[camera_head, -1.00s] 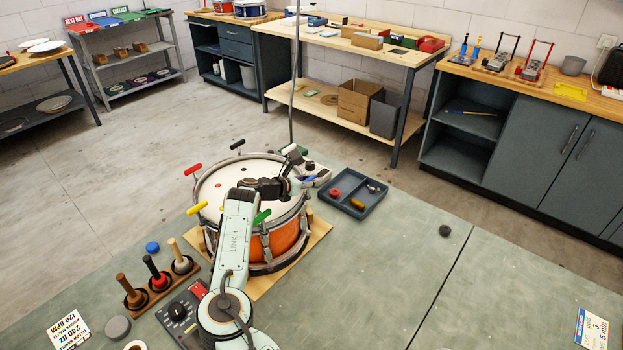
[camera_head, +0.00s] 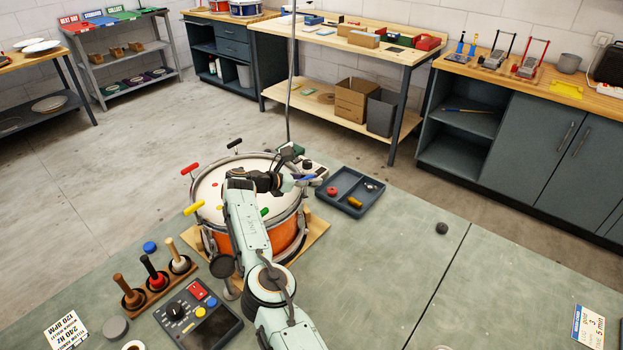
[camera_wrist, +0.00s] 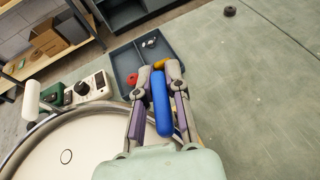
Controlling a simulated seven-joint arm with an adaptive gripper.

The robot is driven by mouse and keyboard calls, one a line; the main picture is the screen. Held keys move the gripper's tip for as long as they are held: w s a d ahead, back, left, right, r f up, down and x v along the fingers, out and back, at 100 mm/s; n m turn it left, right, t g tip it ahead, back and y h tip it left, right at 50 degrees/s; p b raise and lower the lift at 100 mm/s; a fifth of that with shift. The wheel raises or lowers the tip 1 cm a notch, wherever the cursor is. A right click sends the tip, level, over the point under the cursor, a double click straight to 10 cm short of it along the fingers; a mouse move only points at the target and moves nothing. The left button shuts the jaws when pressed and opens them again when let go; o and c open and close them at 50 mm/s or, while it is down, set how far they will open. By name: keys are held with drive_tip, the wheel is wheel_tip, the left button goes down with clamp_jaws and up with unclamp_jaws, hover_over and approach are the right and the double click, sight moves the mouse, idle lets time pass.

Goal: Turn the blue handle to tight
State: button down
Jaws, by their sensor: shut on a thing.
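The orange drum (camera_head: 285,240) stands on a wooden board on the bench, with coloured T-handles around its rim. The blue handle (camera_wrist: 161,104) lies between the fingers of my gripper (camera_wrist: 157,80) in the wrist view, its bar pointing away from the palm. In the head view a bit of the blue handle (camera_head: 309,177) shows beside my gripper (camera_head: 300,180) at the drum's right rim. My gripper is shut on it. The rod below the handle is hidden. The red handle (camera_head: 190,169), black handle (camera_head: 234,144) and yellow handle (camera_head: 193,208) stand at the rim.
A dark divided tray (camera_head: 349,206) with small parts lies just right of the drum. A small meter (camera_wrist: 95,85) and a green box (camera_wrist: 52,97) stand close behind the rim. Mallets (camera_head: 157,272) and a control box (camera_head: 200,314) sit at the front left.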

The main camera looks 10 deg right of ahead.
drive_tip(key=shift+d+f, duration=0.1)
drive_tip(key=shift+d, duration=0.05)
drive_tip(key=c, duration=1.1)
unclamp_jaws()
drive_tip(key=v, duration=1.2)
